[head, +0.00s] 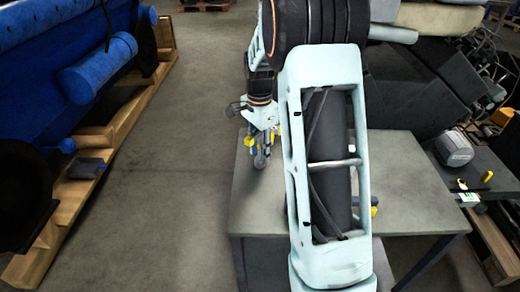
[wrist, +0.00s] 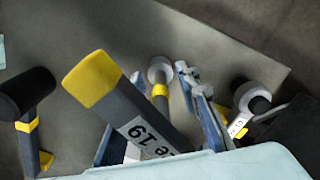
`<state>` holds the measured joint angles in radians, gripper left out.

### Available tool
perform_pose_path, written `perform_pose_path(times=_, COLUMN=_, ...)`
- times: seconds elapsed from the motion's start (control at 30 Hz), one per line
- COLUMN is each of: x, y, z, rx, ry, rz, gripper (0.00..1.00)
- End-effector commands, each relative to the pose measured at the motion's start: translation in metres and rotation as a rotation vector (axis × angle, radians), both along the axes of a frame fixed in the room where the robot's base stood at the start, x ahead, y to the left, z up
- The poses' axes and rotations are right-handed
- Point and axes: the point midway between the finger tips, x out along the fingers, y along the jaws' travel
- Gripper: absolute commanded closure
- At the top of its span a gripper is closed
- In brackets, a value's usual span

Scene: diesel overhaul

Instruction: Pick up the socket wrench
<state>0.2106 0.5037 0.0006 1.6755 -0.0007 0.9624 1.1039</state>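In the wrist view a grey handle (wrist: 130,112) with a yellow end cap and a white label ending in "19" rises close to the camera, perhaps part of the socket wrench. It covers part of my gripper's left finger. My gripper (wrist: 160,82) has its fingers apart. A round grey tool head (wrist: 159,68) with a yellow band shows in the gap between the fingertips; I cannot tell whether they touch it, or whether it joins the handle. In the head view my gripper (head: 262,148) points down at the table's left side, among grey and yellow tool parts.
The grey table (head: 410,190) has bare room right of my arm. A pallet (head: 100,165) with blue machinery stands left, across open floor.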

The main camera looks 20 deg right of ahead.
Motion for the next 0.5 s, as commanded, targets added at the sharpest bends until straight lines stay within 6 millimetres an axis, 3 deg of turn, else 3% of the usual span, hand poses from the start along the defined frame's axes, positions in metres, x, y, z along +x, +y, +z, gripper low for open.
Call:
perform_pose_path(times=0.1, x=0.0000, y=0.0000, z=0.0004, rx=0.000, ry=0.000, rz=0.000, gripper=0.71)
perform_pose_path(times=0.37, x=0.0001, y=0.0000, z=0.0006, rx=0.000, ry=0.000, rz=0.000, gripper=0.99)
perform_pose_path(times=0.5, x=0.0001, y=0.0000, z=0.0007, rx=0.000, ry=0.000, rz=0.000, gripper=1.00)
